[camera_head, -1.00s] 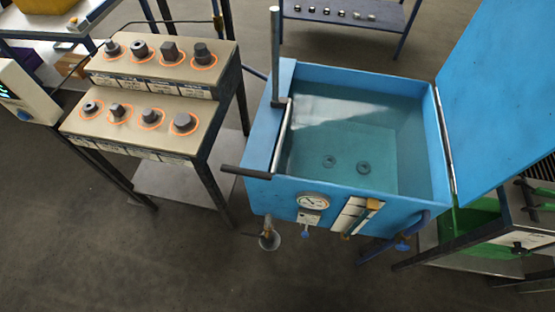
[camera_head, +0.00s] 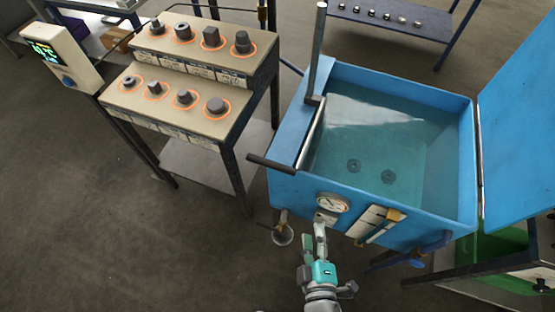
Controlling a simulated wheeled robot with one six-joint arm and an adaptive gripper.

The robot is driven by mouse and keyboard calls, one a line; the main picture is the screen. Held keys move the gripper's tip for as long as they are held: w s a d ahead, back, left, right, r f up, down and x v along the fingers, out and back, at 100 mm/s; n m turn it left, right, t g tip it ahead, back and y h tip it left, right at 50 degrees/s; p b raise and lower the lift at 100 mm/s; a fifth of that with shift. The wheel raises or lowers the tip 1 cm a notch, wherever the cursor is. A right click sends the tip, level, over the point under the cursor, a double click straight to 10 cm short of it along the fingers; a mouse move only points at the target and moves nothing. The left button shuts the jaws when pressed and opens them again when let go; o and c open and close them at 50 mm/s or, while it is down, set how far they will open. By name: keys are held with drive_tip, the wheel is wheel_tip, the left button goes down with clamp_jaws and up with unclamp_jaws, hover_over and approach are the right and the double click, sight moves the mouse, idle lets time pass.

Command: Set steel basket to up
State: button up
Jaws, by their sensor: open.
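The blue tank (camera_head: 400,85) stands open and holds clear water. A dark handle bar (camera_head: 272,164) sticks out to the left at the front left corner. My gripper (camera_head: 313,232) is open and empty, in front of the tank below the round gauge, to the right of and below the handle bar.
A stepped stand (camera_head: 205,80) with several metal parts is left of the tank. The tank's blue lid (camera_head: 520,100) is raised at the right. A gauge (camera_head: 333,203), valves and pipes stick out at the front. The floor at the lower left is clear.

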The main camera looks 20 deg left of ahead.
sight(269, 167)
drive_tip(key=w+a+r+n+t, duration=0.1)
drive_tip(key=w+a+r+n, duration=0.15)
drive_tip(key=a, duration=0.45)
drive_tip(key=w+a+r+n, duration=0.2)
drive_tip(key=a+r, duration=0.1)
drive_tip(key=a, duration=0.3)
drive_tip(key=shift+y, duration=0.3)
drive_tip(key=x, duration=1)
drive_tip(key=shift+w+a+f, duration=0.25)
drive_tip(key=shift+f, duration=0.1)
clamp_jaws()
